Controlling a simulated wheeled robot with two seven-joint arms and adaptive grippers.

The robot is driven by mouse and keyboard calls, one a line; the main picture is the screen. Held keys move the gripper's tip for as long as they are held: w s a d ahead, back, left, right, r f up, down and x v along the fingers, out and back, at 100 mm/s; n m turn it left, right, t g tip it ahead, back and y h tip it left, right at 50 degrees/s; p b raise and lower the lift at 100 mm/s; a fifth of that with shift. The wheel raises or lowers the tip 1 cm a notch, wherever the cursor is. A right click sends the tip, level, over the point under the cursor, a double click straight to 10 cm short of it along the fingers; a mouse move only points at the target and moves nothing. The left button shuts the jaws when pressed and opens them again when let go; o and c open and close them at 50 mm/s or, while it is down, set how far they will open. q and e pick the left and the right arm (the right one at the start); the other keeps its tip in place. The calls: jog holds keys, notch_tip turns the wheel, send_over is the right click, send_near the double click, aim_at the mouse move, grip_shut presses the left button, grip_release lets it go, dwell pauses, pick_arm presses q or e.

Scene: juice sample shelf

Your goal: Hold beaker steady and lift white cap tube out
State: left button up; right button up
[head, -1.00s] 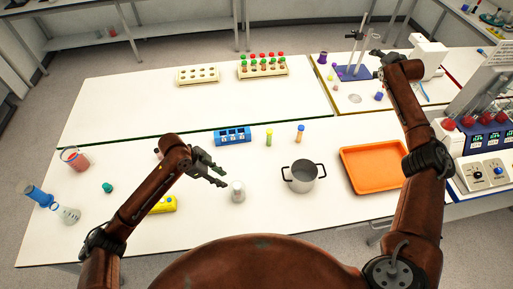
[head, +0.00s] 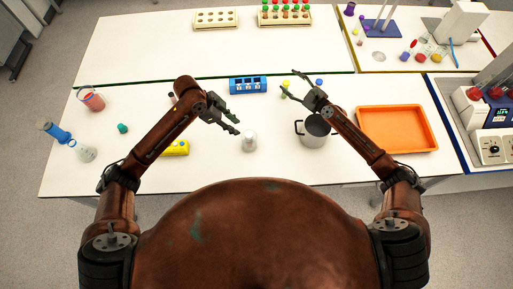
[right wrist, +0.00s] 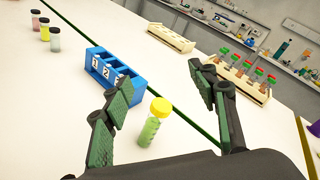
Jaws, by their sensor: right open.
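A small whitish, clear-looking vessel (head: 249,143) stands upright on the white table, in front of my body in the head view. It is too small to tell whether a white-capped tube is inside it. My left gripper (head: 238,124) is open and empty, just behind and left of this vessel, apart from it. My right gripper (head: 289,83) is open and empty, behind the grey pot. In the right wrist view its fingers (right wrist: 160,80) are spread, with a yellow-capped tube (right wrist: 154,126) of green liquid standing between and below them, not gripped.
A blue numbered rack (head: 248,85) stands behind. The grey pot (head: 314,132) and orange tray (head: 397,130) are on the right. A blue-capped tube (head: 319,82) is near my right gripper. A yellow block (head: 176,148), green cap (head: 122,128) and red-liquid beaker (head: 92,100) are left.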

jog(key=s+a+f+m+y, duration=0.1)
jog(key=s+a+f+m, duration=0.1)
jog(key=s+a+m, duration=0.45)
jog(key=m+t+h, duration=0.4)
jog(key=m, duration=0.6)
send_over(253, 145)
jog(key=s+d, duration=0.1)
jog(key=d, duration=0.1)
jog(key=f, duration=0.2)
jog(key=f+n, duration=0.2)
jog(key=s+f+n+g+y, duration=0.1)
jog(key=f+n, duration=0.1)
jog(key=n, duration=0.1)
jog(key=f+n, duration=0.2)
jog(key=n, duration=0.1)
jog(key=shift+s+a+f+y, duration=0.2)
jog(key=shift+a+f+y, duration=0.15)
jog(key=shift+y, duration=0.05)
jog(key=shift+w+a+f+g, duration=0.1)
jog(key=shift+w+g, duration=0.1)
jog(key=shift+g, duration=0.1)
jog(key=x, duration=1.1)
jog(key=shift+w+a, duration=0.1)
jog(key=shift+w, duration=0.1)
jog(key=shift+c, duration=0.3)
